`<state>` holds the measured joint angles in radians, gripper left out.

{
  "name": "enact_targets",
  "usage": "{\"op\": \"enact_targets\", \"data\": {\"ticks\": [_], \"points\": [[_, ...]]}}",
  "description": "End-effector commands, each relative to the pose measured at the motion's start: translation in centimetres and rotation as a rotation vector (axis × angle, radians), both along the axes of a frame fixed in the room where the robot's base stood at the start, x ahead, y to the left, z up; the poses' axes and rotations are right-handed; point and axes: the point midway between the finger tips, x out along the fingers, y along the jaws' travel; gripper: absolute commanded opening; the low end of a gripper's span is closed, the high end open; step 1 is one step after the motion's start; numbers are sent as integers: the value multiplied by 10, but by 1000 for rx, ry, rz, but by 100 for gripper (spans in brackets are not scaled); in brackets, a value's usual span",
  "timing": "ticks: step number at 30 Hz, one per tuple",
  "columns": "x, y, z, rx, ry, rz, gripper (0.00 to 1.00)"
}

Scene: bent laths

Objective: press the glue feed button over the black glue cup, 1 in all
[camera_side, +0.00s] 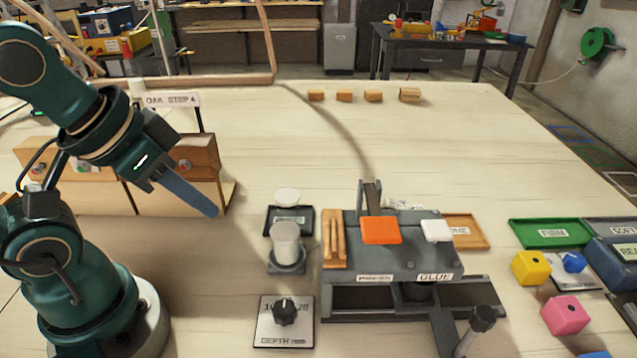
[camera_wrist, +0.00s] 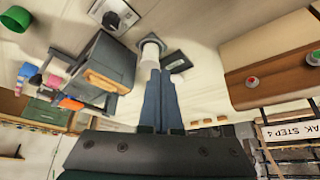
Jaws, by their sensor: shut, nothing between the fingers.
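A white button (camera_side: 437,230) sits on top of the grey press block (camera_side: 400,262), above a label reading GLUE (camera_side: 435,277). A dark round cup (camera_side: 418,291) is under the block's front edge, partly hidden by it. An orange pad (camera_side: 381,230) is left of the white button. My gripper (camera_side: 213,212) is shut and empty, its blue fingers pointing down and right, well left of the block. In the wrist view the shut fingers (camera_wrist: 160,75) point toward a white cylinder; the grey block is to their left. I cannot make out the white button there.
A white translucent cylinder (camera_side: 285,243) stands between my gripper and the block. A depth dial (camera_side: 284,312) is in front of it. Wooden boxes with buttons (camera_side: 195,160) stand behind my gripper. Yellow (camera_side: 531,268) and pink (camera_side: 566,315) blocks lie right. The table's middle is clear.

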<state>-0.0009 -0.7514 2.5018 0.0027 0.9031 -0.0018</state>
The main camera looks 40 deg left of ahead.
Motion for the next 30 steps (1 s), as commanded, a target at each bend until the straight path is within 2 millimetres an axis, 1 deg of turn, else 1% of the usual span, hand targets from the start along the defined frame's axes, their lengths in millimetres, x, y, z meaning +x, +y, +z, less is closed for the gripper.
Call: {"op": "enact_targets", "data": {"ticks": [5, 8, 11, 14, 15, 18, 21, 24, 26, 30], "points": [[0, 0, 0, 2, -2, -7, 0], [2, -2, 2, 17, -9, -47, 0], [13, -10, 16, 24, -61, -133, 0], [35, -28, 40, 19, -126, -274, 0], [47, -37, 52, 13, -154, -339, 0], [73, -61, 76, -2, -219, -482, 0], [97, -83, 94, -20, -273, -595, 0], [118, -102, 105, -40, -312, -680, 0], [129, -113, 109, -55, -328, -717, 0], [144, -131, 109, -92, -330, -760, 0]]}}
